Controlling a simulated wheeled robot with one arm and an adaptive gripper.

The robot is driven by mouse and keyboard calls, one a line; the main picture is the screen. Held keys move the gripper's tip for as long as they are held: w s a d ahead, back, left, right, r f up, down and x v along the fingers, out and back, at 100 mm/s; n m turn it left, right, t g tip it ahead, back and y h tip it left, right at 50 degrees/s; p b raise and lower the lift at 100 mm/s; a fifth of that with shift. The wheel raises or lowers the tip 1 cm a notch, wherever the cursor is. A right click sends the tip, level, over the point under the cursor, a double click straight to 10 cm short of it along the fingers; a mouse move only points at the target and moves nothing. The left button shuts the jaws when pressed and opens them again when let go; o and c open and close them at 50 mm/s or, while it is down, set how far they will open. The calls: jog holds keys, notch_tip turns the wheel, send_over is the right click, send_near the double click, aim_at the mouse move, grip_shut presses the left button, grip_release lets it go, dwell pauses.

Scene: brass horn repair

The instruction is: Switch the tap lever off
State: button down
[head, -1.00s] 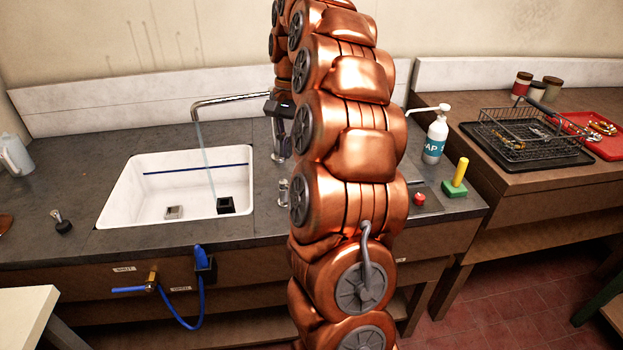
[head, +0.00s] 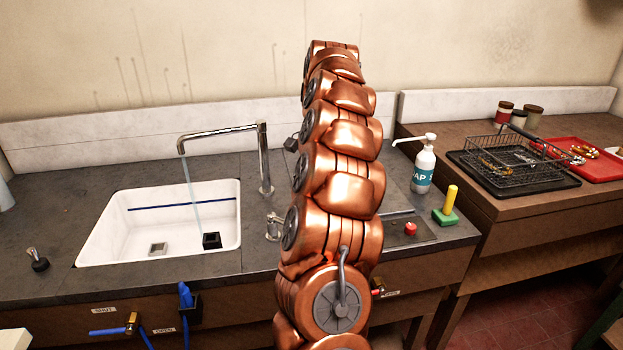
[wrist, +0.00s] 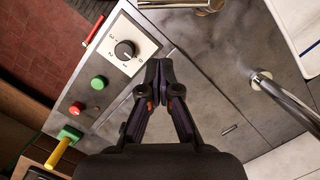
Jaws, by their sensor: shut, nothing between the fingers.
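The chrome tap (head: 264,160) stands right of the white sink, with a thin stream of water falling from its spout. Its post also shows in the wrist view (wrist: 262,80). A small chrome fitting (head: 274,226) stands on the worktop in front of the post; I cannot tell if it is the tap lever. A brass valve (head: 132,323) on the front panel has a blue lever (head: 107,331) pointing left, between small labels. My gripper (wrist: 160,66) is shut and empty, above the worktop between the post and the control panel. In the head view my arm hides most of it.
The control panel in the wrist view has a black knob (wrist: 124,50), a green button (wrist: 98,82) and a red button (wrist: 76,108). A soap bottle (head: 424,165), a green block with yellow handle (head: 447,210) and a wire basket (head: 515,158) stand right. The sink (head: 222,250) is left.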

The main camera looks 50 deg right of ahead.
jog(key=a+f+p, duration=0.3)
jog(key=a+f, duration=0.1)
jog(key=f, duration=0.3)
jog(key=shift+s+a, duration=0.3)
jog(key=shift+a, duration=0.05)
dwell(0.4)
